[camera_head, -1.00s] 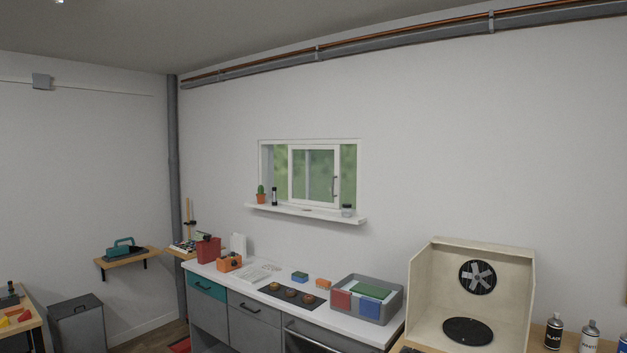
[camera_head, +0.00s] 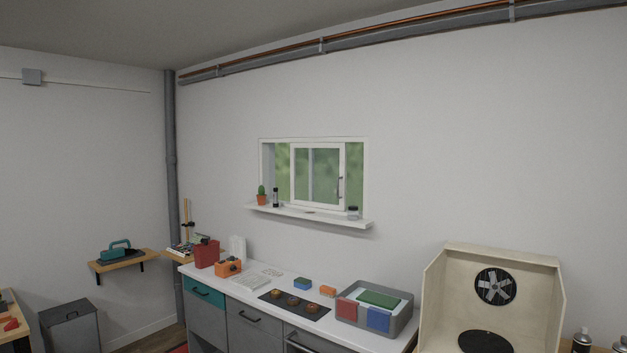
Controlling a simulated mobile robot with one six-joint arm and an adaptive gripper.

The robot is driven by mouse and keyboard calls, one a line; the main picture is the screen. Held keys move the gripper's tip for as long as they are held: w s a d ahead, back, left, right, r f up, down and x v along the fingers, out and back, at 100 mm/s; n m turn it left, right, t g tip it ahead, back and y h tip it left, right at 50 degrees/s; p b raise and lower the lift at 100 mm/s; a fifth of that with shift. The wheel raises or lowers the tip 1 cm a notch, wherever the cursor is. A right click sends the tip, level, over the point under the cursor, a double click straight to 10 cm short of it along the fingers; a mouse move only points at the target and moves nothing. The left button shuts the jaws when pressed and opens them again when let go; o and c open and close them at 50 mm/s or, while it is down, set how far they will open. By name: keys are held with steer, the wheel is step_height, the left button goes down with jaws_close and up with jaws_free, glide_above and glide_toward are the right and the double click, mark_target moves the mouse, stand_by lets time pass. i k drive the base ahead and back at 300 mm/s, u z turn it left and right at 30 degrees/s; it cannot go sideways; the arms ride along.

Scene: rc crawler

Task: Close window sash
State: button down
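The window sash (camera_head: 317,175) is a white framed pane with a vertical handle (camera_head: 340,188) on its right side. It sits about mid-track in the white window frame (camera_head: 365,172) on the far wall. Green shows through gaps on both sides of it. The sill (camera_head: 310,216) below holds a potted cactus (camera_head: 262,197) and a small dark bottle (camera_head: 276,197) at the left, and a small jar (camera_head: 353,212) at the right. My gripper is not in view.
A counter (camera_head: 250,292) runs below the window, bearing a grey bin (camera_head: 345,322), a red can (camera_head: 206,253) and an orange box (camera_head: 228,267). A beige spray booth (camera_head: 540,300) stands at the right. A wall shelf (camera_head: 105,266) is at the left.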

mark_target(342, 179)
steer(key=i, duration=0.2)
steer(key=z, duration=0.1)
steer(key=k, duration=0.6)
steer(key=u, duration=0.35)
steer(key=i, duration=1.3)
steer(key=u, duration=0.45)
